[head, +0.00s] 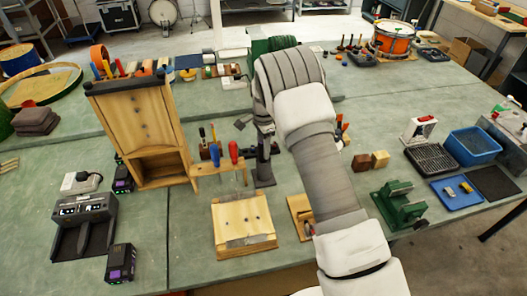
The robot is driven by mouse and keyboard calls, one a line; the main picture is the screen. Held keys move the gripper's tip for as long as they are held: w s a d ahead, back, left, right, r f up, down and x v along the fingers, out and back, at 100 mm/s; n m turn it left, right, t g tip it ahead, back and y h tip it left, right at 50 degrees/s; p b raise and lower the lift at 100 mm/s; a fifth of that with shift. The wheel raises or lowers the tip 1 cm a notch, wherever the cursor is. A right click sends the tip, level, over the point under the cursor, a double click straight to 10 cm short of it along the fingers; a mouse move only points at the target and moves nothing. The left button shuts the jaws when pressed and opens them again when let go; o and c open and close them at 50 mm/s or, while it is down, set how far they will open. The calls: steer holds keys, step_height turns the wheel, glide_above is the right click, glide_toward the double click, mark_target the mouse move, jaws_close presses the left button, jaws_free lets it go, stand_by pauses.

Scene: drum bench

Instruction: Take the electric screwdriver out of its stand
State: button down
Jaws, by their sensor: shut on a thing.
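My gripper (263,140) points down at the middle of the bench, at the end of my bent arm. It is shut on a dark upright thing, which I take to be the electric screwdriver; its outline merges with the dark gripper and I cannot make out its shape. A dark stand (264,181) with a flat base stands on the green bench directly below the gripper. The picture is too small to tell whether the screwdriver is still seated in the stand or clear of it.
A wooden rack (218,168) with blue and red handled screwdrivers stands close left of the stand. A tall wooden cabinet (140,125) is further left. A wooden block (242,222) lies in front. A green vise-like fixture (398,202) stands right of my arm.

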steer(key=shift+r, duration=0.1)
step_height(320, 180, up, 9)
steer(key=shift+f+b, duration=0.1)
steer(key=shift+b, duration=0.8)
steer(key=shift+r, duration=0.6)
steer(key=shift+r+p, duration=0.4)
steer(key=shift+r, duration=0.1)
